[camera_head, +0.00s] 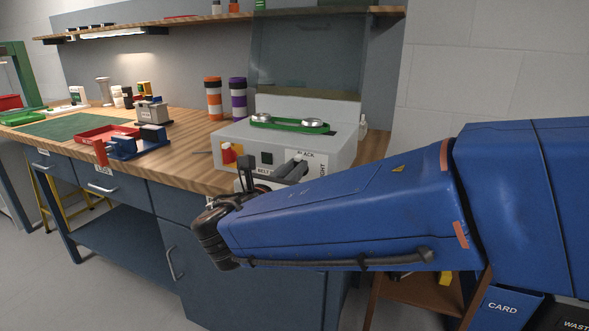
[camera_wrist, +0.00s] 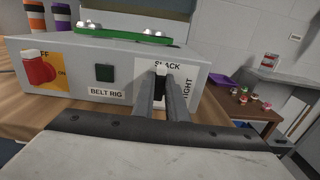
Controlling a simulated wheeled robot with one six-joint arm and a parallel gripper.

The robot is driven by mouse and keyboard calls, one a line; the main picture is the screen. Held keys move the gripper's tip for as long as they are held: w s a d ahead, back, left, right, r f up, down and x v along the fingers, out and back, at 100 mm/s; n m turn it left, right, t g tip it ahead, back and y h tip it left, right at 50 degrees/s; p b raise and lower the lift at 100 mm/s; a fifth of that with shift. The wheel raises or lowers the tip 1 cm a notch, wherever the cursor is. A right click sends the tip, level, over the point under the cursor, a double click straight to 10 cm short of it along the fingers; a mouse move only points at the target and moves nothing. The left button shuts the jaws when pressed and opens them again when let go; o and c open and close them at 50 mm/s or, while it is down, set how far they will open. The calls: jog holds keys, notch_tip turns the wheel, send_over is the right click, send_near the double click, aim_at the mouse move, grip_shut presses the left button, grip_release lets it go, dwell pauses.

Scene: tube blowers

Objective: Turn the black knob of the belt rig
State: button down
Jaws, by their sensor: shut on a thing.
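The belt rig is a light grey box (camera_wrist: 200,86) on the wooden bench, with a green belt (camera_wrist: 122,34) over two pulleys on top. Its front has a red knob (camera_wrist: 38,68) on a yellow plate, a dark green square button (camera_wrist: 104,73) and a white plate marked SLACK and TIGHT. The black knob (camera_wrist: 160,82) is on that white plate, mostly hidden by my fingers. My gripper (camera_wrist: 163,90) is shut on the black knob. In the head view my gripper (camera_head: 290,172) reaches the right part of the rig's front.
A clear raised guard (camera_head: 305,50) stands behind the rig. Orange (camera_head: 213,98) and purple (camera_head: 238,97) banded cylinders stand behind it at left. A red tray (camera_head: 107,133) and blue fixture (camera_head: 124,146) lie further left. A side shelf with small jars (camera_wrist: 244,98) is at right.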

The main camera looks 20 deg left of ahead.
jog(key=m, duration=0.3)
jog(key=d+m, duration=0.1)
jog(key=m, duration=0.2)
jog(key=shift+f, duration=0.15)
jog(key=m, duration=0.5)
jog(key=shift+s+d+f, duration=0.1)
jog(key=shift+d+f, duration=0.2)
jog(key=shift+f, duration=0.05)
jog(key=m, duration=0.3)
jog(key=f+m, duration=0.1)
jog(key=m, duration=0.2)
jog(key=shift+d+m, duration=0.15)
jog(key=shift+m, duration=0.25)
jog(key=shift+f, duration=0.1)
jog(key=c, duration=1.8)
grip_release()
jog(key=shift+o, duration=0.2)
